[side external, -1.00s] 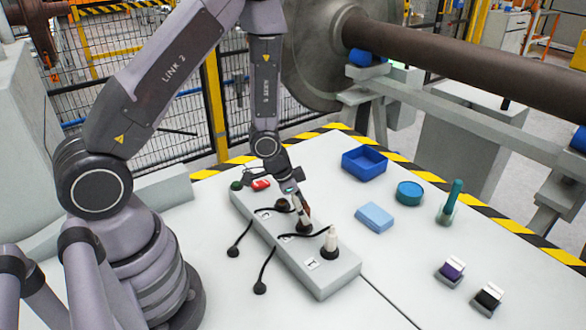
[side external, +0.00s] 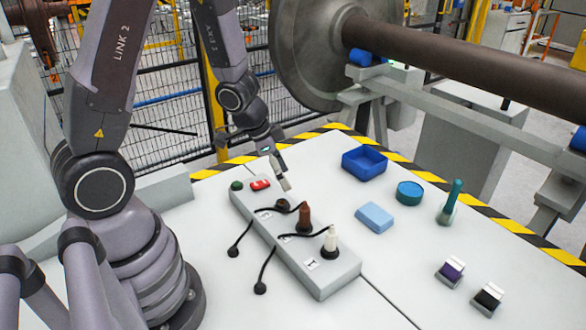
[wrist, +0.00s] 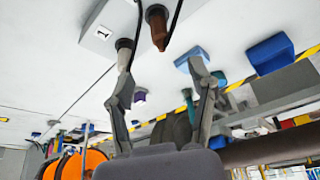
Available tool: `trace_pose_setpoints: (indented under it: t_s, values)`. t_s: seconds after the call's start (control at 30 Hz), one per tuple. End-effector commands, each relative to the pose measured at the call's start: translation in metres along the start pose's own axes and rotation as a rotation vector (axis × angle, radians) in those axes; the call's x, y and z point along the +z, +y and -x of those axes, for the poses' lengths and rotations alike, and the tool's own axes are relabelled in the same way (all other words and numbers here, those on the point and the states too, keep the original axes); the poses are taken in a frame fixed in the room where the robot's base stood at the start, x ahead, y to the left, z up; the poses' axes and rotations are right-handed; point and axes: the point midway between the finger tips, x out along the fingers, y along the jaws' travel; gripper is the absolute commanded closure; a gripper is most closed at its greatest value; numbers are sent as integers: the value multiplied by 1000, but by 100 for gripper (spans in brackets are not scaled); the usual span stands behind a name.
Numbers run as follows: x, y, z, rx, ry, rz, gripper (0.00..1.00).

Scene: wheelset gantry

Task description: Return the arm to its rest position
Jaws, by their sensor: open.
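My gripper (side external: 281,170) is in the air above the far part of the grey socket block (side external: 335,285), with its fingers angled down. In the wrist view my gripper (wrist: 155,90) has its two fingers spread, with nothing held between them. On the block a brown plug (side external: 305,217) and a white plug (side external: 330,240) stand upright, each with a black cable. The wrist view also shows the brown plug (wrist: 157,27) and the white plug (wrist: 123,55), beyond the fingers.
The block carries a red switch (side external: 260,184) and a green button (side external: 236,185). A wheelset (side external: 450,65) and yellow-framed fence (side external: 214,100) stand behind.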

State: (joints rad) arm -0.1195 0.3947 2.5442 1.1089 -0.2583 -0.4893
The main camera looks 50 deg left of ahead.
Motion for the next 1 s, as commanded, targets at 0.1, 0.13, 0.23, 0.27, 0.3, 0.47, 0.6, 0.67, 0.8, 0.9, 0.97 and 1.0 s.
trace_pose_setpoints:
  t_s: [0.1, 0.13, 0.23, 0.27, 0.3, 0.47, 0.6, 0.67, 0.8, 0.9, 0.97, 1.0]
  values:
    - [0, 0, 0, -2, 0, 1, 43]
    - [-1, -1, 1, -7, 1, 1, 43]
    - [-6, -10, 15, -65, 8, 10, 43]
    - [-8, -14, 22, -96, 11, 15, 43]
    - [-12, -21, 35, -147, 16, 30, 43]
    - [-17, -39, 112, -360, 32, 143, 43]
    - [-2, -26, 177, -437, 45, 286, 43]
    - [7, -12, 200, -431, 52, 342, 43]
    - [28, 28, 236, -356, 74, 433, 43]
    - [40, 53, 250, -291, 88, 462, 43]
    - [44, 64, 255, -260, 94, 467, 43]
    - [46, 69, 258, -244, 96, 471, 43]
